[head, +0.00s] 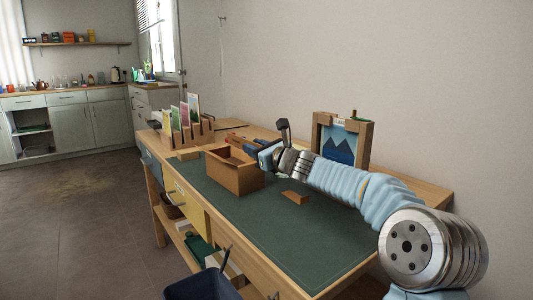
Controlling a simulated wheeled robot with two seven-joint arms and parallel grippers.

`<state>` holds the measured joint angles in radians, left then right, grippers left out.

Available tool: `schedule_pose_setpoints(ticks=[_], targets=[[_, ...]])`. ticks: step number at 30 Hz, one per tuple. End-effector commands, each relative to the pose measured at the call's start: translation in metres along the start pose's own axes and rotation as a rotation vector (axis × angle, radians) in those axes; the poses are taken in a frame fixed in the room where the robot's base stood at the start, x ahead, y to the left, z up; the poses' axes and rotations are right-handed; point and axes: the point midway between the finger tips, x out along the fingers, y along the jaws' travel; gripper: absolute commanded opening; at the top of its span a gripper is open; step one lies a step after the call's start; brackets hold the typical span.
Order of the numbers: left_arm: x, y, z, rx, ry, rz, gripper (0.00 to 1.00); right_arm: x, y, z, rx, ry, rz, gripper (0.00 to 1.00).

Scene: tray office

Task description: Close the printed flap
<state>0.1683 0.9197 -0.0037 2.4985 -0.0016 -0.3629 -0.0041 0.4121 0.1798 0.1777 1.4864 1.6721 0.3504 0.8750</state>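A wooden frame (318,138) stands upright at the back right of the desk. In it is a panel printed with dark blue mountains (338,146), which may be the printed flap; I cannot tell whether it is open or closed. My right arm crosses in front of the panel's lower part. My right gripper (267,157) is left of the frame, at the right rim of an open brown box (236,181). Its fingertips are too small and overlapped to show whether they are open. I cannot tell whether it touches the box. My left gripper is not in view.
A wooden rack (200,132) with several upright cards stands at the desk's far end. A small wooden block (295,198) lies on the green mat (300,235). The mat's front part is clear. A dark bin (205,287) stands below the front edge.

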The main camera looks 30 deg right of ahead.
Motion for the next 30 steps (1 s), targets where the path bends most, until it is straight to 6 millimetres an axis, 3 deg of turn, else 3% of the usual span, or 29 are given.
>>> schedule_pose_setpoints(ticks=[9,15,21,30], targets=[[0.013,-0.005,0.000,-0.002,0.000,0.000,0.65,-0.074,0.000,-0.001,-0.002,0.000,-0.004,0.29],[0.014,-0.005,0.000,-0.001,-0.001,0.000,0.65,-0.113,0.000,0.000,-0.001,0.000,-0.003,0.29],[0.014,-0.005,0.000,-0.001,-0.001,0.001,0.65,-0.129,0.000,-0.001,0.000,0.000,-0.001,0.29],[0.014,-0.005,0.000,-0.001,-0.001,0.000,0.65,-0.130,0.000,-0.001,0.000,0.000,-0.001,0.29]])
